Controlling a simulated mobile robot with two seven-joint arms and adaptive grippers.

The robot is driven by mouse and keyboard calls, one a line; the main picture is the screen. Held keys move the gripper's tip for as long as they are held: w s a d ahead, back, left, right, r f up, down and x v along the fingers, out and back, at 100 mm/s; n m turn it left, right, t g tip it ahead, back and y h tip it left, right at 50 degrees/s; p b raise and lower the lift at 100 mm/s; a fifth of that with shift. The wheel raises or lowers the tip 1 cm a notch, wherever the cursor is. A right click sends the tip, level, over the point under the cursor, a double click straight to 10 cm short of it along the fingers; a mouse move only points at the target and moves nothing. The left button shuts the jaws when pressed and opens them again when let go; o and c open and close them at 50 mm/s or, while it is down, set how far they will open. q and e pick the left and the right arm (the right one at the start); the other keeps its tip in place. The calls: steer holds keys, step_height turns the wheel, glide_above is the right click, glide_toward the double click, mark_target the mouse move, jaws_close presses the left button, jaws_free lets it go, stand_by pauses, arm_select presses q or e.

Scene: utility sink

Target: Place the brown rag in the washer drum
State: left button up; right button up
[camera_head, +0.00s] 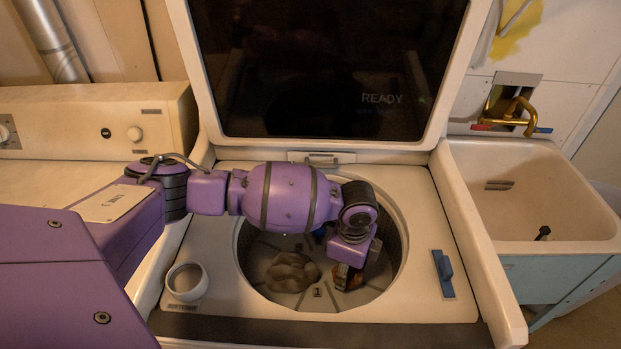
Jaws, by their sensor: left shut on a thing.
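The washer drum (397,262) is an open round tub below the raised lid. A crumpled grey-brown cloth lump (292,271), which looks like the brown rag, lies low in the drum, left of my gripper. My left arm reaches in from the left across the opening. My left gripper (346,279) points down inside the drum's right half and is shut on a small dark thing with brown-orange patches. I cannot tell what that thing is, as the fingers hide much of it. My right gripper is not in view.
The raised lid (330,129) stands behind the drum. A small white cup (186,282) sits at the front left of the washer top, and a blue handle-like piece (443,272) at the right. A sink (535,190) with a brass tap stands at the right.

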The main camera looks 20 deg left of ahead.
mark_target(350, 275)
arm_select(q)
steer(key=shift+w+d+f, duration=0.25)
steer(key=shift+w+f, duration=0.1)
steer(key=shift+w, duration=0.15)
steer(key=shift+w+f, duration=0.1)
steer(key=shift+f, duration=1.55)
steer(key=shift+f, duration=0.1)
steer(key=o, duration=1.1)
steer(key=shift+o, duration=0.2)
step_height(350, 275, up, 12)
steer(key=shift+r+p, duration=0.1)
steer(key=shift+p, duration=0.2)
